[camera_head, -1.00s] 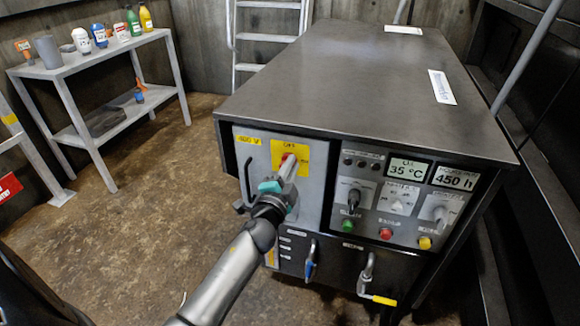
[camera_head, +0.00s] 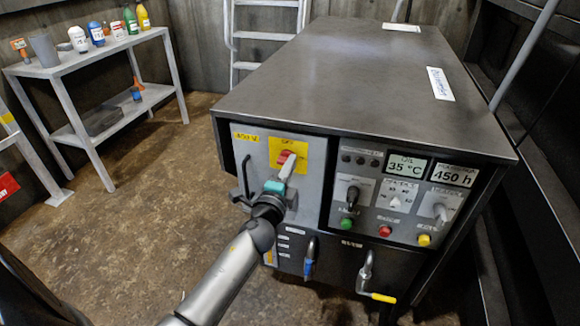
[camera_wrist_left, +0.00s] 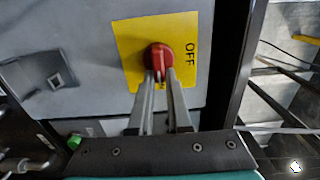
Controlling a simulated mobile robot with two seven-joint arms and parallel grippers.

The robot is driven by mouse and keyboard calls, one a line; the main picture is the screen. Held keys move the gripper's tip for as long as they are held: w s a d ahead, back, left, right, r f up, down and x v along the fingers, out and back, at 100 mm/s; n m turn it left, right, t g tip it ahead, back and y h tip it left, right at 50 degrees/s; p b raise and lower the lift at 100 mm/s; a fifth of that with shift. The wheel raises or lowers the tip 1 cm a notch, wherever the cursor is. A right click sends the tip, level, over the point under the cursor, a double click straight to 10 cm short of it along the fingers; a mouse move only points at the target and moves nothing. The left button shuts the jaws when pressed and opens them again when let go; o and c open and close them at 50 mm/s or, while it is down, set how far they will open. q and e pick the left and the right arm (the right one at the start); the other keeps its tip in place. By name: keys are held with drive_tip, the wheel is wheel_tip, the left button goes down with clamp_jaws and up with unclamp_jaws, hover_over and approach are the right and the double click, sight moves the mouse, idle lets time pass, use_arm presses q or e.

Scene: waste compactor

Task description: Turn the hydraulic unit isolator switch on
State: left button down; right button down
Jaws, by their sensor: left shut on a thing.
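The isolator switch is a red rotary knob (camera_head: 286,155) on a yellow plate (camera_head: 304,150) on the grey front panel of the machine. In the left wrist view the red knob (camera_wrist_left: 158,56) sits on the yellow plate (camera_wrist_left: 128,42), with the word OFF printed beside it. My left gripper (camera_head: 290,163) is at the knob, its fingers pointing at the panel. In the left wrist view the gripper's two fingers (camera_wrist_left: 160,76) are shut on the knob's grip. Part of the plate's lettering is hidden by the fingers. My right gripper is not in view.
A control panel (camera_head: 400,206) with knobs, coloured buttons and two displays lies right of the switch. A black handle (camera_head: 245,176) stands to its left. Below are a blue-handled lever (camera_head: 309,266) and a yellow-tipped lever (camera_head: 380,297). Open floor lies to the left.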

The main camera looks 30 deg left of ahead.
use_arm(q)
drive_tip(key=c, duration=0.9)
unclamp_jaws()
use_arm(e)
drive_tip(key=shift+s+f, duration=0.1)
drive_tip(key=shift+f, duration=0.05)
use_arm(q)
drive_tip(key=shift+o, duration=0.2)
drive_tip(key=shift+s, duration=0.15)
drive_tip(key=v, duration=1.5)
drive_tip(key=shift+b, duration=0.3)
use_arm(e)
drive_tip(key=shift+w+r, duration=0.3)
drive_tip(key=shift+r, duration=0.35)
use_arm(q)
drive_tip(key=shift+a, duration=0.1)
